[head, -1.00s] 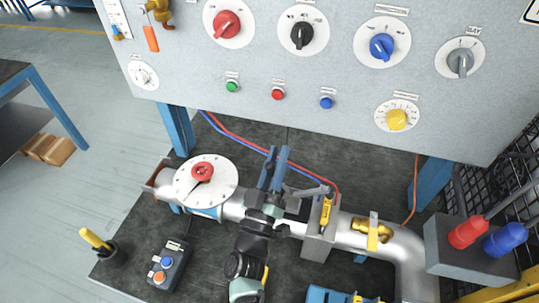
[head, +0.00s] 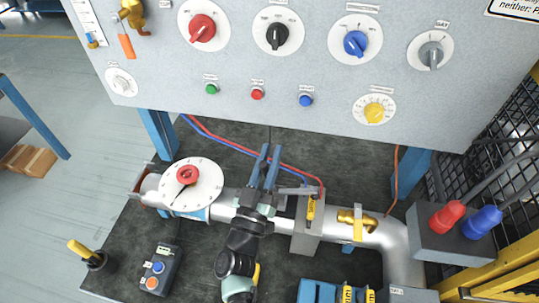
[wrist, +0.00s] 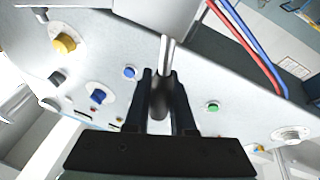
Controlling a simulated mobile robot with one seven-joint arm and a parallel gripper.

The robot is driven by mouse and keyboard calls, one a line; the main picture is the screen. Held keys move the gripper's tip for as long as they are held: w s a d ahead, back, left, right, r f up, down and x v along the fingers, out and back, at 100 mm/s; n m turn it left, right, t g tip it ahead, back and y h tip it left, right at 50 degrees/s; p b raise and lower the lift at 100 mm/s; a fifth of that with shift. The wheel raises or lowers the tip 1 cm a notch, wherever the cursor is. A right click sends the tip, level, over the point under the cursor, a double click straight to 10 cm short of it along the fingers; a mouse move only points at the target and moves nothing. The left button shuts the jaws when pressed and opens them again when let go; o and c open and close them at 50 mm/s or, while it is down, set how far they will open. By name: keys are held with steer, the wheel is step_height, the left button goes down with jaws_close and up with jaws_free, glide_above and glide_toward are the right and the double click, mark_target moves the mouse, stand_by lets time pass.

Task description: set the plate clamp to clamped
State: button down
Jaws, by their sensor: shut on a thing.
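A grey block with a yellow tag (head: 311,209) sits across the silver pipe, just right of my gripper; I take it to be the plate clamp. A thin grey lever (head: 297,190) runs level from the block's top, leftward to my gripper (head: 266,166). In the wrist view the lever shows as a bright metal rod (wrist: 167,55) with a dark grip (wrist: 158,102) between my fingers. My gripper is shut on this lever. The fingers and wrist hide the lever's end in the head view, and the clamp's marking cannot be read.
A white dial with a red knob (head: 191,184) is on the pipe at left. A brass valve (head: 357,220) is to the right. The upright panel with knobs (head: 374,112) stands behind. Red and blue hoses (head: 225,138) run behind my gripper. A button box (head: 158,270) lies in front.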

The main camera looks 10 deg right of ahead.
steer(key=c, duration=0.8)
jaws_free()
steer(key=shift+o, duration=0.2)
steer(key=shift+s, duration=0.1)
steer(key=b+v, duration=0.1)
steer(key=v, duration=1.1)
steer(key=shift+s+a+b, duration=0.25)
steer(key=shift+s+b, duration=0.05)
